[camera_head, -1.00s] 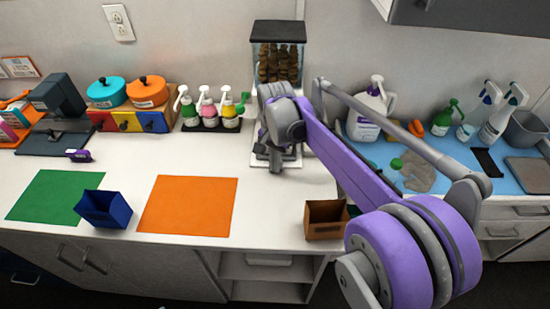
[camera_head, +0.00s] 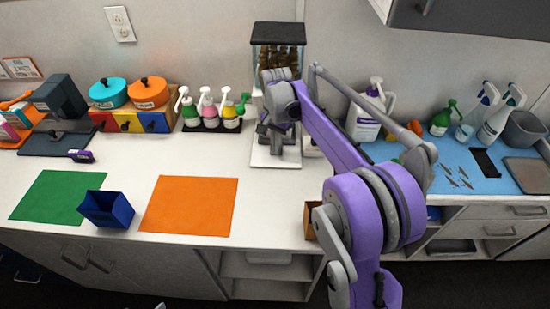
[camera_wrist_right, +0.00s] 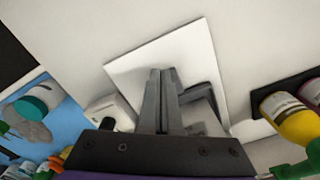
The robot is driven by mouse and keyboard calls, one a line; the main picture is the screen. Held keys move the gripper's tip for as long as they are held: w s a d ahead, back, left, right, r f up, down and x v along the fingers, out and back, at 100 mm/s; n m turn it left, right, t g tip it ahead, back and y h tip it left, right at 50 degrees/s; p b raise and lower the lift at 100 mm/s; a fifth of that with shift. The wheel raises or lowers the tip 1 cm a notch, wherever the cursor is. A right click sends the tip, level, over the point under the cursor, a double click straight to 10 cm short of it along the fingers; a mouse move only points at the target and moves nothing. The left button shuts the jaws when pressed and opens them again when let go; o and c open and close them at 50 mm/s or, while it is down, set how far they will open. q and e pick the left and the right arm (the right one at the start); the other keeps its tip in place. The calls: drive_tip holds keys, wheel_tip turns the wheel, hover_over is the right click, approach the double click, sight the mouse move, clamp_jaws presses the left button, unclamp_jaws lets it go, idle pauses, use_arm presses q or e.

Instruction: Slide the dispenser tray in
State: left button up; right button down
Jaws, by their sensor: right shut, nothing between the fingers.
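The dispenser (camera_head: 278,34) stands against the back wall, a clear bin with a black lid and brown pieces inside. A white plate (camera_head: 275,161) lies at its foot on the counter and also shows in the right wrist view (camera_wrist_right: 187,45). My right gripper (camera_head: 276,146) is shut and empty over this plate; its fingers (camera_wrist_right: 162,72) are together in the wrist view. A dark grey shape (camera_wrist_right: 203,95) is beside the fingers; I cannot tell if it is the tray. My arm hides the dispenser's lower front.
Pump bottles (camera_head: 210,110) stand left of the dispenser, and a small white item (camera_wrist_right: 112,110) is close beside the plate. A blue bin (camera_head: 107,209) and an orange mat (camera_head: 189,206) are on the left counter. A brown box (camera_head: 310,222) is partly behind my arm.

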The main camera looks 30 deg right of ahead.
drive_tip(key=shift+w+d, duration=0.55)
drive_tip(key=shift+w, duration=0.35)
use_arm(q)
drive_tip(key=shift+w+r, duration=0.1)
drive_tip(key=shift+r, duration=0.15)
use_arm(e)
drive_tip(key=shift+s+a, duration=0.15)
drive_tip(key=shift+s, duration=0.05)
drive_tip(key=shift+s+a, duration=0.5)
drive_tip(key=shift+s, duration=0.3)
use_arm(q)
drive_tip(key=r+p, duration=0.1)
drive_tip(key=w+r+p, duration=0.1)
drive_tip(key=r, duration=0.1)
drive_tip(key=r+p, duration=0.1)
drive_tip(key=p, duration=0.1)
drive_tip(key=shift+w+r, duration=0.25)
drive_tip(key=shift+r, duration=0.05)
use_arm(e)
wheel_tip(320, 180, up, 7)
use_arm(q)
drive_tip(key=shift+s, duration=0.1)
